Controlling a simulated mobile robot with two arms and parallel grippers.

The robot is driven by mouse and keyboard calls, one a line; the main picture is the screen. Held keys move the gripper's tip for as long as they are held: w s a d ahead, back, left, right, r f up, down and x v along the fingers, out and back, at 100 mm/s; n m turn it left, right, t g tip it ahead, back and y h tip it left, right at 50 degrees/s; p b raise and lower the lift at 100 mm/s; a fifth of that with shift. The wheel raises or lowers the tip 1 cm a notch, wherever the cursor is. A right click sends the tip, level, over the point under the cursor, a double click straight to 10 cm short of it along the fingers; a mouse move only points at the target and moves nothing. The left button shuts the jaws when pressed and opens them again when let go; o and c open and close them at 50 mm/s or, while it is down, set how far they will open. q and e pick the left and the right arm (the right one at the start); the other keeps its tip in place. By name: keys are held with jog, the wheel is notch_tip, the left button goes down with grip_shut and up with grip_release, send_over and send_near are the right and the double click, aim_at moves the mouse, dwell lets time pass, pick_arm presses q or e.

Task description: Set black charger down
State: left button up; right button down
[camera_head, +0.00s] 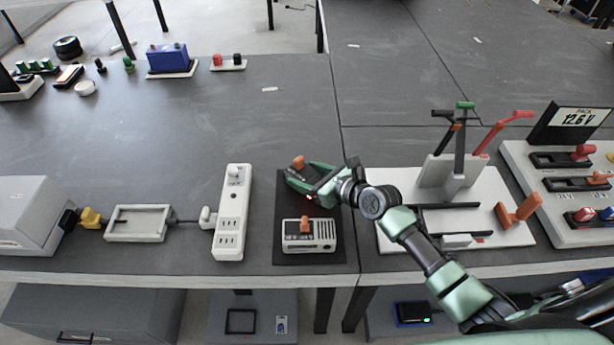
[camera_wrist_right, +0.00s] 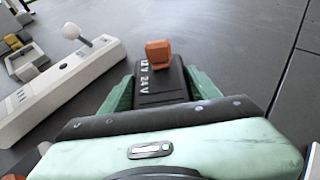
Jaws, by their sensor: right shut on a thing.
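My right gripper (camera_head: 299,178) is shut on the black charger, over the far part of a dark mat (camera_head: 284,212). In the right wrist view the black charger (camera_wrist_right: 158,92) sits between the green fingers, with white lettering reading about "24V" and an orange block (camera_wrist_right: 158,53) at its far end. In the head view the gripper hides most of the charger. I cannot tell whether its underside touches the mat. My left gripper is not in view.
A white vented unit with an orange handle (camera_head: 321,229) stands on the near part of the mat. A white power strip (camera_head: 232,205) lies to the left. A white tool stand (camera_head: 395,232) is to the right. The table behind the mat is clear.

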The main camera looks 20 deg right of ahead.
dwell(0.3)
jog(key=shift+c, duration=1.9)
grip_release()
jog(key=shift+f, duration=0.1)
jog(key=shift+r, duration=0.2)
jog(key=v, duration=1.2)
jog(key=shift+f+p, duration=0.1)
jog(key=shift+p, duration=0.2)
